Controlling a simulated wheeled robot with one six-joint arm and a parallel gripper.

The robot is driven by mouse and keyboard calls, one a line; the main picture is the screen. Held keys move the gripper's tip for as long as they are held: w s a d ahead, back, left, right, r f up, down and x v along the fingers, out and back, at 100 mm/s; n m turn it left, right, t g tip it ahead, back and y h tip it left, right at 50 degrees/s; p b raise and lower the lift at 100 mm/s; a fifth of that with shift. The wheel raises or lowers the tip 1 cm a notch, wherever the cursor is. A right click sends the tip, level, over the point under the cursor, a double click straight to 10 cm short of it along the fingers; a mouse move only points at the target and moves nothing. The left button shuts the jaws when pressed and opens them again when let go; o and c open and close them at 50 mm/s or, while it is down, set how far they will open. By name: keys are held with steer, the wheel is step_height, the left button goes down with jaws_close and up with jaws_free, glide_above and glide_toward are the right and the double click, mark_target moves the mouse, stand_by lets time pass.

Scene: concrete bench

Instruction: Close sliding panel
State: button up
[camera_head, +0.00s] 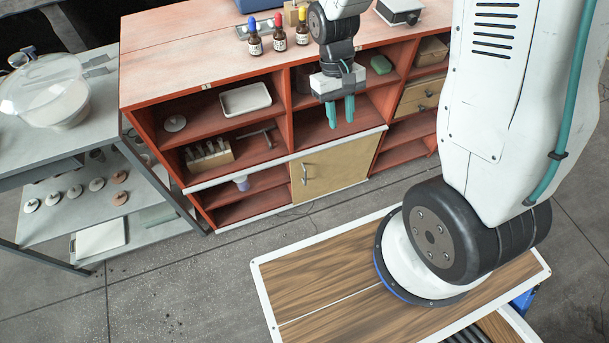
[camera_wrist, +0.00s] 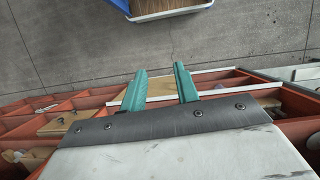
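The sliding panel (camera_head: 335,168) is a tan door with a silver bar handle (camera_head: 305,174), upright in the lower front of the red-orange cabinet. It sits at the right end of its white rails (camera_head: 240,170), leaving the lower left compartment (camera_head: 250,190) open. My gripper (camera_head: 340,112) has two teal fingers pointing down, in front of the shelves above the panel. The fingers are apart with nothing between them. In the wrist view my gripper (camera_wrist: 160,80) shows a clear gap, with part of the tan panel (camera_wrist: 160,88) seen beyond it. The handle is hidden there.
Several brown bottles (camera_head: 279,33) stand on the cabinet top (camera_head: 180,40). A grey metal rack (camera_head: 70,150) stands left. Bare floor (camera_head: 225,265) lies in front.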

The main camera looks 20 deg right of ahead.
steer(key=w+f, duration=0.2)
steer(key=f, duration=0.7)
steer(key=w+f, duration=0.2)
steer(key=f, duration=0.7)
steer(key=n+t+y, duration=0.1)
steer(key=n+t, duration=0.1)
steer(key=t, duration=0.6)
glide_above(304, 183)
step_height(304, 183, down, 31)
steer(key=shift+s+f, duration=0.1)
steer(key=shift+f, duration=0.05)
jaws_close()
